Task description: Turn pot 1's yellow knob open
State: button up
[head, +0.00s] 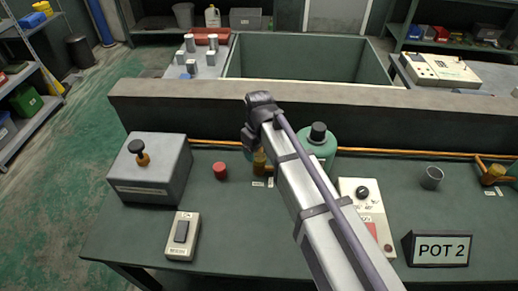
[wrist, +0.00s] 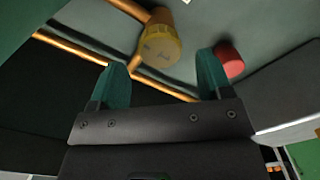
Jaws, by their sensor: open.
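A yellow knob (wrist: 160,47) on a copper pipe shows in the wrist view, just ahead of my gripper (wrist: 162,64). The two teal fingers are apart, one on each side of the knob's line, and nothing is held between them. The knob's face looks toward the wrist camera; I cannot tell how far off the fingertips are. In the head view the yellow knob (head: 259,162) stands on the bench by the pipe, partly hidden by my arm. My fingers are hidden there. No pot 1 sign is visible.
A red cap (head: 220,171) sits left of the knob; it shows near the right finger in the wrist view (wrist: 230,60). A green cylinder (head: 319,147) stands to the right. A grey box (head: 152,178) is at left. A second yellow knob (head: 494,174) is near the POT 2 sign (head: 437,249).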

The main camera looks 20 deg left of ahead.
aim_at(259, 157)
notch_tip(259, 157, up, 8)
jog(key=p, duration=0.6)
jog(key=shift+f, duration=0.1)
jog(key=s+d+m, duration=0.3)
jog(key=d, duration=0.8)
jog(key=s+d+m, duration=0.2)
jog(key=d+m, duration=0.2)
jog(key=d, duration=0.7)
jog(key=s+d+m, duration=0.3)
jog(key=d+m, duration=0.1)
jog(key=d, duration=0.7)
jog(key=shift+s+d, duration=0.2)
jog(key=shift+s, duration=0.1)
